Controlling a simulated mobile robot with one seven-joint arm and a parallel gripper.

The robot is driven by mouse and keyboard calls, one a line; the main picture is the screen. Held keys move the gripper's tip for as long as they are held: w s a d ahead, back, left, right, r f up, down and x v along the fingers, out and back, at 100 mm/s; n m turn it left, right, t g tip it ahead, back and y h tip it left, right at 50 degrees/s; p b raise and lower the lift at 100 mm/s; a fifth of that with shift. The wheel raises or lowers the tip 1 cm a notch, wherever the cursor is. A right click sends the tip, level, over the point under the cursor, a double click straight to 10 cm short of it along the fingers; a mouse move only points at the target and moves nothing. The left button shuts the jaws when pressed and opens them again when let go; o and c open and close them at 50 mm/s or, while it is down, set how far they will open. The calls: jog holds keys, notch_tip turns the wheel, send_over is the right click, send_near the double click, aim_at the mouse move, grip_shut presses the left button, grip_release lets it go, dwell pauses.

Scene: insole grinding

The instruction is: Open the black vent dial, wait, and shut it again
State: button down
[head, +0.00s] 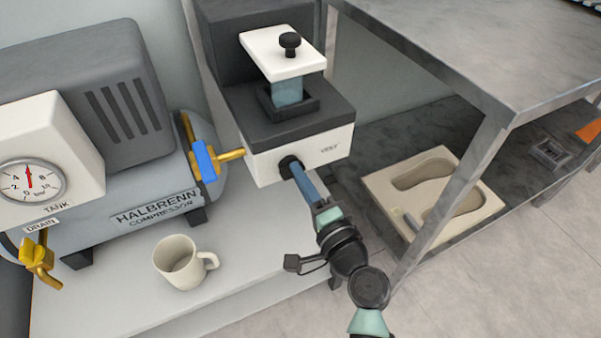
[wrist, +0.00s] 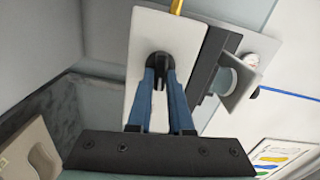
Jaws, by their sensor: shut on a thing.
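The black dial (head: 287,164) sits on the white front face of the box (head: 320,150) right of the compressor. My gripper (head: 294,170) reaches up to it from the lower right, its blue fingers shut on the dial. In the wrist view my gripper (wrist: 159,76) has a fingertip on each side of the black dial (wrist: 158,58), against the white face. The fingers cover part of the dial, and I cannot tell whether it stands open or shut.
A blue-handled valve (head: 206,161) on a brass pipe joins the compressor tank (head: 130,200) to the box. A cream mug (head: 182,262) stands on the bench below. A black knob (head: 290,42) tops the box's white plate. A grey metal table (head: 470,50) stands close on the right.

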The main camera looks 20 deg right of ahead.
jog(key=shift+m, duration=0.6)
jog(key=shift+f, duration=0.1)
jog(key=c, duration=0.8)
grip_release()
jog(key=shift+s, duration=0.1)
jog(key=s, duration=0.8)
jog(key=s+p, duration=0.1)
jog(key=s, duration=0.3)
jog(key=shift+s+d, duration=0.25)
jog(key=shift+s, duration=0.15)
jog(key=shift+w, duration=0.1)
